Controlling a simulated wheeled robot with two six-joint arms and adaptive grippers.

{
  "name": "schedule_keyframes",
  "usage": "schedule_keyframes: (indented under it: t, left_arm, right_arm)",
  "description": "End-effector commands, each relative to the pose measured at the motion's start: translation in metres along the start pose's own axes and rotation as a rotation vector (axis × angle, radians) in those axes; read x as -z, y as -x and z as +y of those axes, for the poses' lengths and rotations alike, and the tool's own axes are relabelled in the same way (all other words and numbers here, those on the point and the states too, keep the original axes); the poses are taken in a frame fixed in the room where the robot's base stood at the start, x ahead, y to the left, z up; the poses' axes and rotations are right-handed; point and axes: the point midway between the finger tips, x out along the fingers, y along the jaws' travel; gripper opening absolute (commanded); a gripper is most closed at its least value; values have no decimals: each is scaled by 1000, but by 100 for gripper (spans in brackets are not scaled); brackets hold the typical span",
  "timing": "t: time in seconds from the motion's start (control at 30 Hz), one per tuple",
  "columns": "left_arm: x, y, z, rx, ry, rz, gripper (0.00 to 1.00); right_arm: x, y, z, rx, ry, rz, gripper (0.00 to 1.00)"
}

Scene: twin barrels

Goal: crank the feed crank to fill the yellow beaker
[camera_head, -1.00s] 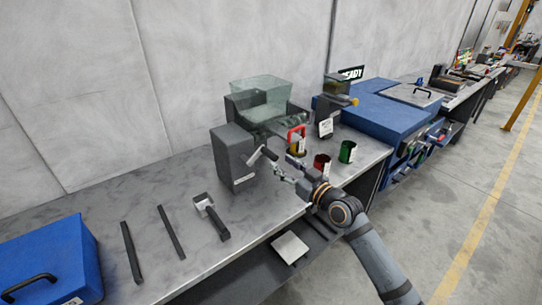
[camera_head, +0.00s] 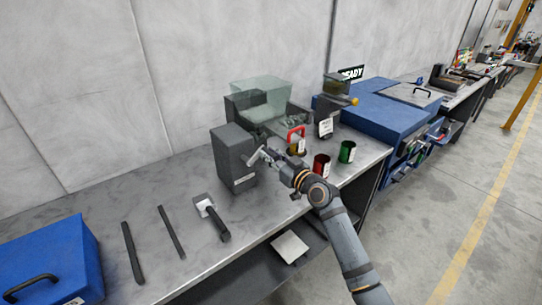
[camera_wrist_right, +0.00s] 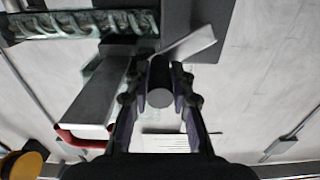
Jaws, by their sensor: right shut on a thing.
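The feed crank (camera_head: 257,158) sticks out from the right face of a dark grey box on the bench. My right gripper (camera_head: 272,160) is at the crank and shut on its handle. In the right wrist view, the dark round handle (camera_wrist_right: 160,88) lies between the two fingers, with the pale crank arm (camera_wrist_right: 188,45) behind it. The yellow beaker (camera_head: 297,151) stands behind the gripper, below the clear hopper, partly hidden beside a red handle (camera_head: 296,133). Its fill level cannot be told. My left gripper is not in view.
A red beaker (camera_head: 321,165) and a green beaker (camera_head: 347,152) stand right of the gripper. The grey feed box (camera_head: 234,158) is close on its left. A tool with a dark handle (camera_head: 217,222) and two dark bars lie on the bench's front left.

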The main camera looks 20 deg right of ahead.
Motion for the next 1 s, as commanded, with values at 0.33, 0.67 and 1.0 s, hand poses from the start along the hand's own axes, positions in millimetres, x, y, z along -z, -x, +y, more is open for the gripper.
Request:
schedule_keyframes:
  t: [0.33,0.67,1.0]
  left_arm:
    - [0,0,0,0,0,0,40]
    - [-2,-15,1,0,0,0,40]
    - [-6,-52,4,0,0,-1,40]
  right_arm:
    - [-1,0,0,1,0,-2,0]
    - [0,0,-2,0,86,0,0]
    - [10,0,-11,0,365,2,0]
